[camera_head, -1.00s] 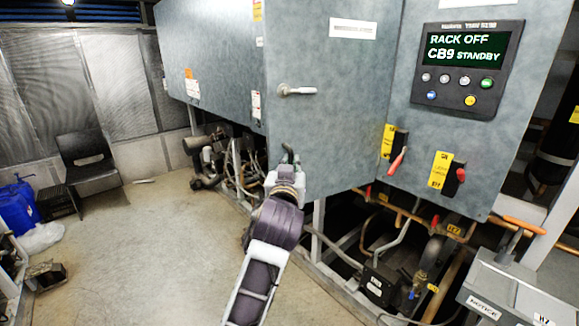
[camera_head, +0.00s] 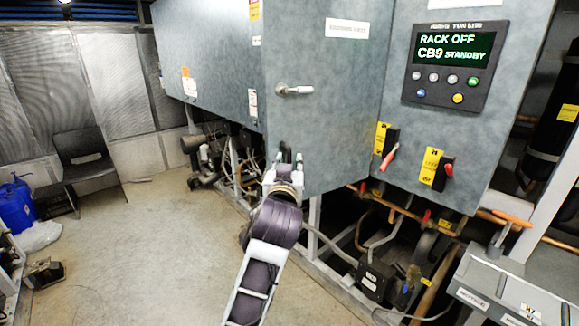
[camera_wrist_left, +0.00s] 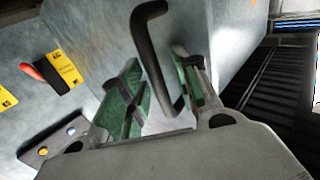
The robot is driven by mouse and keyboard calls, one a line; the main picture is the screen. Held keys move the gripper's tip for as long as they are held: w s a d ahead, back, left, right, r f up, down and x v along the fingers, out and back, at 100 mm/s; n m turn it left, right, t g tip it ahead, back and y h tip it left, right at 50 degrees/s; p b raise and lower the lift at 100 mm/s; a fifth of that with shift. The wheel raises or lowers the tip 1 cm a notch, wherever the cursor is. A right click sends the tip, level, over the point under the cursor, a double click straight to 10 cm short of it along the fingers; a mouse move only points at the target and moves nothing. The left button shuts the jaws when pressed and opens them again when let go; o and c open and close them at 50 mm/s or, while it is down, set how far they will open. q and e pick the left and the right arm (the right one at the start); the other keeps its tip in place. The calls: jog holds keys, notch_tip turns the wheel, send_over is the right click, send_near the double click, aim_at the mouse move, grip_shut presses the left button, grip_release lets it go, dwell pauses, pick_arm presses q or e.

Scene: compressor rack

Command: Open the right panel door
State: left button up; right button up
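A grey panel door (camera_head: 335,120) stands in the middle of the head view, with a silver lever handle (camera_head: 294,90) near its left edge. My right gripper is not in view.
A control panel (camera_head: 455,65) reads "RACK OFF, CB9 STANDBY", with red switches (camera_head: 387,160) below it. Pipes and machinery (camera_head: 375,280) lie under the cabinet. A grey box (camera_head: 500,285) stands at lower right. The floor at left is mostly clear, with a dark chair (camera_head: 85,158).

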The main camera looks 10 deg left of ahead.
pick_arm(q)
jog(key=shift+d, duration=0.1)
jog(key=s, duration=0.7)
jog(key=shift+s+d, duration=0.2)
jog(key=shift+d, duration=0.2)
dwell(0.5)
